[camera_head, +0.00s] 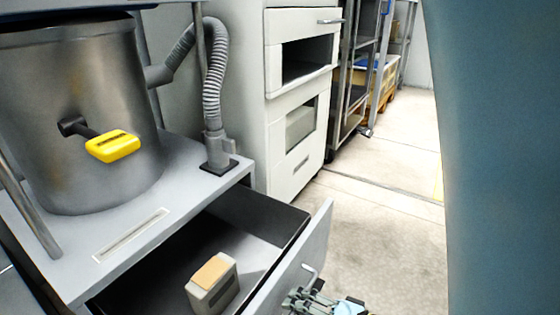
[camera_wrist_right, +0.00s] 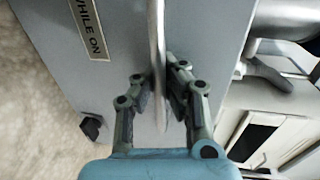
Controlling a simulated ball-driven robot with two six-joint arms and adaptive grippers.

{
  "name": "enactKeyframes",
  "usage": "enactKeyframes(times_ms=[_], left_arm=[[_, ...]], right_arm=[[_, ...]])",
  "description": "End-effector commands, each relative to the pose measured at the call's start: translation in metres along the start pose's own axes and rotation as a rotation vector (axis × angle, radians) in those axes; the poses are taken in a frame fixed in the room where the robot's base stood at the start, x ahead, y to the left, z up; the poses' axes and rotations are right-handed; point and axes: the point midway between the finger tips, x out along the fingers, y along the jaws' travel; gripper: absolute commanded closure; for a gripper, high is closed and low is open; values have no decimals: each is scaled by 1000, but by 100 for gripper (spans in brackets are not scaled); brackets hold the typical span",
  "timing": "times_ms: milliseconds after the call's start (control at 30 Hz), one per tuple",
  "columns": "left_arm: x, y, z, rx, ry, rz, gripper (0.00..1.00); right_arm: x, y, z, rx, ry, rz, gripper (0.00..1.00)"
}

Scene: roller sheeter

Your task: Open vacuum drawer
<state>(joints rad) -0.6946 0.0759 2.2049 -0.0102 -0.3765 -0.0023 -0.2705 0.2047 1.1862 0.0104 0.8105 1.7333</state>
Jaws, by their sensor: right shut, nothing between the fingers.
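The vacuum drawer (camera_head: 255,235) is pulled out from under the grey cabinet top, so its dark interior shows. Its light grey front panel (camera_head: 292,268) carries a metal handle (camera_head: 309,268). A small grey box with a tan top (camera_head: 213,287) sits inside the drawer. My right gripper (camera_head: 318,300) is low beside the outer face of the front, near the handle. In the right wrist view, the handle bar (camera_wrist_right: 156,45) crosses between the finger pads of my right gripper (camera_wrist_right: 157,92); it is shut with nothing gripped. My left gripper is not in view.
A metal tank (camera_head: 75,95) with a yellow-ended lever (camera_head: 113,147) stands on the cabinet top. A grey ribbed hose (camera_head: 212,85) rises behind it. A white cabinet (camera_head: 300,95) stands beyond. Floor (camera_head: 385,225) is clear to the right.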

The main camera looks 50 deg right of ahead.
Motion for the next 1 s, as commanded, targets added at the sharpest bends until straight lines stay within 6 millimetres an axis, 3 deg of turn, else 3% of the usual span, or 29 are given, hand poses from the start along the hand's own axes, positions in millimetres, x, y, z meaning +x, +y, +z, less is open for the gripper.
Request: enactKeyframes(times_ms=[300, 800, 1000], left_arm=[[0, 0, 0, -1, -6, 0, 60], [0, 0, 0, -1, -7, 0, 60], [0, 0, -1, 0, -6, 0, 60]], right_arm=[[-26, 5, 0, 0, 0, 0, 100], [-30, 6, 0, 0, 0, 0, 100], [-30, 6, 0, 0, 0, 0, 75]])
